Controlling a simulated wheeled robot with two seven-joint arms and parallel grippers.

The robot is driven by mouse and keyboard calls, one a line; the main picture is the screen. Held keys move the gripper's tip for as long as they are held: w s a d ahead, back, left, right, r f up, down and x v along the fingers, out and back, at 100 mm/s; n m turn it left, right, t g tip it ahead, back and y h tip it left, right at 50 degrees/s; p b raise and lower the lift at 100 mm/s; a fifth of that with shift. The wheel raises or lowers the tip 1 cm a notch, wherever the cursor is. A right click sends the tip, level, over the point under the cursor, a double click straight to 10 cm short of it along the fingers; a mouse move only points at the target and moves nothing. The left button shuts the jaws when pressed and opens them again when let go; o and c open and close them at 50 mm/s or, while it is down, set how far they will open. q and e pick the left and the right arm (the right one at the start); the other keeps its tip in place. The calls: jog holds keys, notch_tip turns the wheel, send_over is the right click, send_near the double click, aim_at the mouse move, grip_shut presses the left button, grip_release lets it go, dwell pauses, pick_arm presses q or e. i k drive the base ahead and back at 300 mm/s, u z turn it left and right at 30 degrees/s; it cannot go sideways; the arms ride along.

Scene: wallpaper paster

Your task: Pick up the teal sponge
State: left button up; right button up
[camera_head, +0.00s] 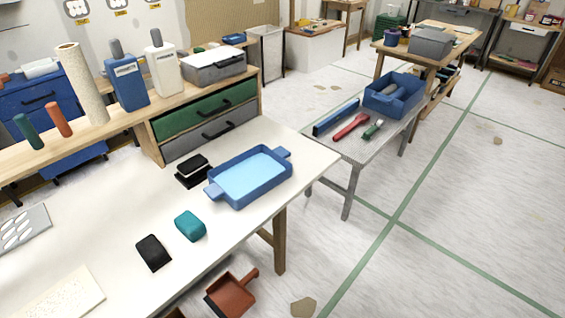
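The teal sponge (190,226) is a small rounded block. It lies on the white table (105,215), between a black block (153,253) and the blue tray (284,183). Nothing touches or covers it. Neither of my grippers shows in the head view.
A stack of black and white blocks (193,170) stands left of the tray. A shelf with green (203,108) and grey drawers, bottles and a paper roll (80,85) runs along the back. A red dustpan (232,293) is below the front edge.

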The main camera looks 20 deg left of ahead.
aim_at(190, 225)
jog(key=u, duration=0.4)
jog(key=i, duration=0.95)
jog(key=u, duration=0.3)
jog(key=k, duration=0.65)
jog(key=u, duration=1.05)
jog(key=i, duration=0.5)
jog(key=u, duration=1.4)
jog(key=k, duration=0.7)
jog(key=z, duration=0.35)
